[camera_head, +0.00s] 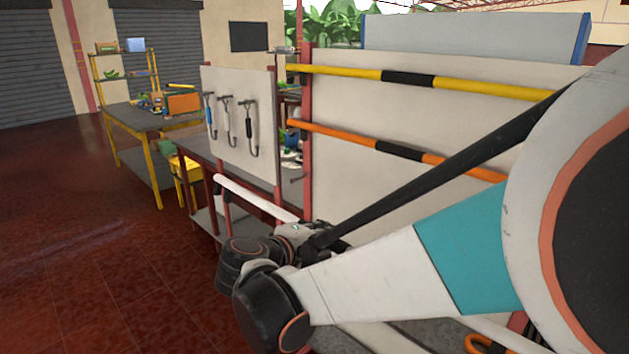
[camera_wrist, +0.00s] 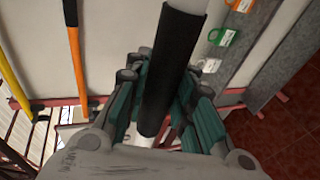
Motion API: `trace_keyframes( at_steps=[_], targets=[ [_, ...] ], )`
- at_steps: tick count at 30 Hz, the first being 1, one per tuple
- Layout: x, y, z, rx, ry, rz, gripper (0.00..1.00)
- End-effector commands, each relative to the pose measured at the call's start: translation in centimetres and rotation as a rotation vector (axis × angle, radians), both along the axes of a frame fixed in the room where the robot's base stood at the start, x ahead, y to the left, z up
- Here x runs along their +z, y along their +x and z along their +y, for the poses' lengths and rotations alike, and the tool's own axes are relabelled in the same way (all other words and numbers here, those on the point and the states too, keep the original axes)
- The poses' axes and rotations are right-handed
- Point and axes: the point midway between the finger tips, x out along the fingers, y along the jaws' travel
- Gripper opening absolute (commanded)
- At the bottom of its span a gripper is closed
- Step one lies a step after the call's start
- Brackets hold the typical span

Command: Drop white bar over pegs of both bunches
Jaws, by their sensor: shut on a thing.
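The white bar (camera_head: 257,197) sticks out beyond my wrist in the head view, slanting from upper left to lower right; its middle is hidden behind my arm. In the wrist view, the bar's black middle section (camera_wrist: 172,70) runs between the green-padded fingers of my gripper (camera_wrist: 165,97), which are shut on it. White parts of the bar show at both ends of the black section. My gripper (camera_head: 312,236) is mostly hidden by my wrist in the head view. I cannot make out the two bunches or their pegs in either view.
A yellow bar (camera_head: 350,73) and an orange bar (camera_head: 345,135) lie across a pale panel at right. A white board (camera_head: 237,85) with several hanging hooked tools stands behind. Open red floor (camera_head: 60,240) lies left.

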Motion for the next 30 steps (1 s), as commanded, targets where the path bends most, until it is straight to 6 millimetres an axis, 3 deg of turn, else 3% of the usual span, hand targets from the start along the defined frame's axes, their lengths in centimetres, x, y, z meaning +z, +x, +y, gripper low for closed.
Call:
trace_keyframes(
  at_steps=[9,17,20,30],
  targets=[
    [0.1,3.0,-3.2,-0.003,-0.001,-0.001,0.00],
    [-0.2,4.3,-4.6,0.003,-0.001,-0.001,0.00],
    [-1.1,4.4,-5.8,0.026,-0.001,-0.001,0.00],
    [-6.2,3.4,-12.8,0.238,0.000,-0.003,0.00]
  ],
)
